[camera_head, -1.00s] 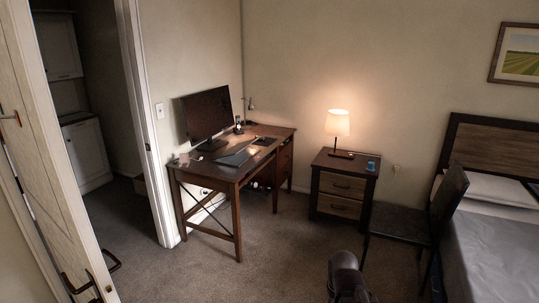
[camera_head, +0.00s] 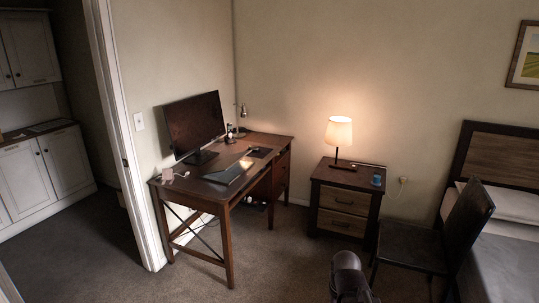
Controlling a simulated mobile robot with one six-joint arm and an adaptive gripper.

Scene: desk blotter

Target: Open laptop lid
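A dark laptop (camera_head: 230,171) lies on the wooden desk (camera_head: 195,190), near its front edge, in front of the monitor. Its lid looks shut or nearly shut, with a bright reflection on it; the exact lid angle is too small to tell. A dark part of my arm (camera_head: 347,277) shows at the bottom centre, well in front of and to the right of the desk. The fingertips of my gripper cannot be made out, and nothing of it is near the laptop.
A monitor (camera_head: 193,124) and small desk lamp (camera_head: 241,112) stand on the desk. A nightstand (camera_head: 343,199) with a lit lamp (camera_head: 338,132) and blue cup (camera_head: 377,180) is right of it. A dark chair (camera_head: 440,240) stands by the bed (camera_head: 505,250). Carpet (camera_head: 270,265) before the desk is clear.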

